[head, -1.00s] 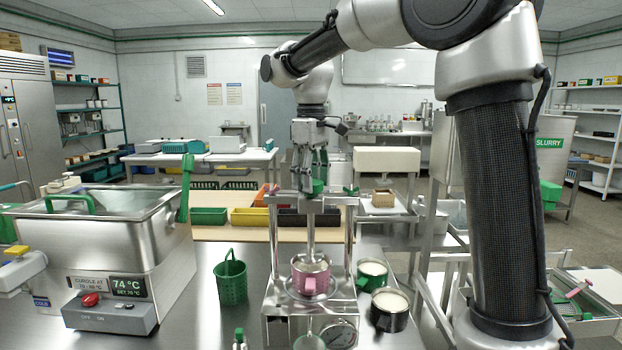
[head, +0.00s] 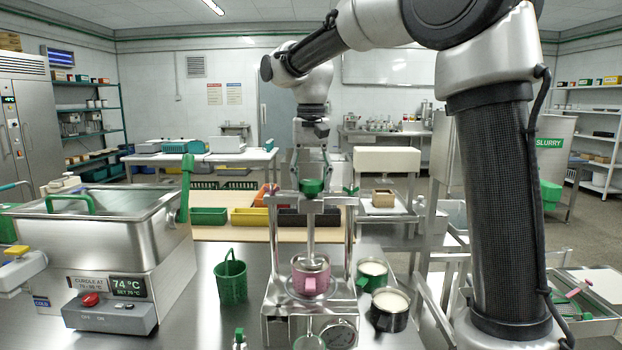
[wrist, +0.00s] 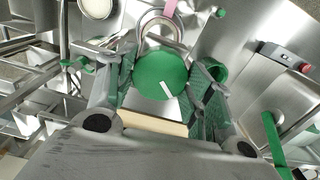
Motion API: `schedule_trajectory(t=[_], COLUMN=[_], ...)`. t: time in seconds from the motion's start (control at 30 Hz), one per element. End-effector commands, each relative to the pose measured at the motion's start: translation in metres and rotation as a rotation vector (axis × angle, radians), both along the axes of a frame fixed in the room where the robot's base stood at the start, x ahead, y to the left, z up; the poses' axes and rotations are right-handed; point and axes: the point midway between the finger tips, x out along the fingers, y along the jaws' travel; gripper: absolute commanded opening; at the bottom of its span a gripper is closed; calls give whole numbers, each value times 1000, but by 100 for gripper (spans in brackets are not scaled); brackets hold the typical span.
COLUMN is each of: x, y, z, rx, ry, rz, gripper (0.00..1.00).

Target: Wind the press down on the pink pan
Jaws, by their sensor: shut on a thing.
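The press (head: 347,240) is a steel frame standing on the bench in the head view, with a green knob (head: 312,187) at the top of its screw. The knob also shows in the wrist view as a green disc with a white mark (wrist: 160,82). My gripper (head: 312,172) points down from above and is shut on the knob, a finger on each side. The pink pan (head: 311,279) sits upright on the press base under the screw shaft. The lower end of the shaft reaches the pan's top; whether it touches the contents is hard to tell.
A green pan (head: 372,274) and a black pan (head: 389,310) with pale contents stand right of the press. A green basket (head: 231,282) stands to its left, then a steel bath (head: 150,230). A dial gauge (head: 338,334) is on the press front.

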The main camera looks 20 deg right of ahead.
Motion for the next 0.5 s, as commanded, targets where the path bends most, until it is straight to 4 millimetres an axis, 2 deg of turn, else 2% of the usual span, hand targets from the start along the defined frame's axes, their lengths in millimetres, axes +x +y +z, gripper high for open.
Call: schedule_trajectory(t=[0.2, 0.5], x=[1, 1], y=[0, 0], z=[1, 1], rx=[0, 1], ry=[-4, -4], rz=[-154, -281], gripper=[28, 28])
